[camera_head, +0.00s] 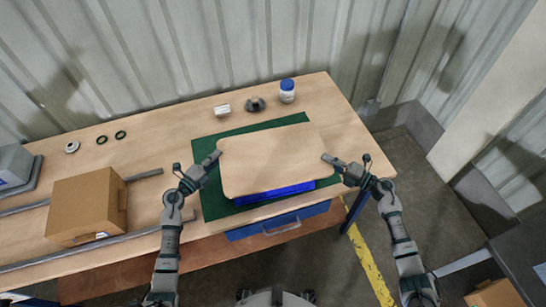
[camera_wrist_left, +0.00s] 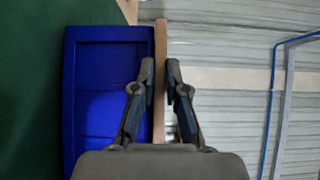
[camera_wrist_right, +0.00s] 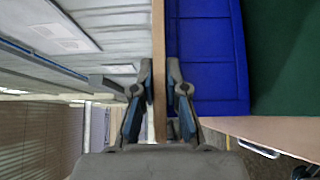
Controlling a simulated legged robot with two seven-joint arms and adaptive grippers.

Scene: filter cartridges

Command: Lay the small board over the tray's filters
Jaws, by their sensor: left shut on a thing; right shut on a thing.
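The small board (camera_head: 265,160) is a pale wooden rectangle with rounded corners, lying about level over the blue tray (camera_head: 275,193). Only the tray's front strip shows in the head view. My left gripper (camera_head: 214,158) is shut on the board's left edge, and my right gripper (camera_head: 328,158) is shut on its right edge. Both wrist views show the board edge-on between the fingers, with the tray beside it (camera_wrist_left: 100,100) (camera_wrist_right: 205,60). I cannot tell whether the board touches the tray. No filters are visible; the board hides most of the tray.
The tray is on a green mat (camera_head: 213,205) on the wooden table. A cardboard box (camera_head: 85,208) and metal rails (camera_head: 110,250) occupy the left.

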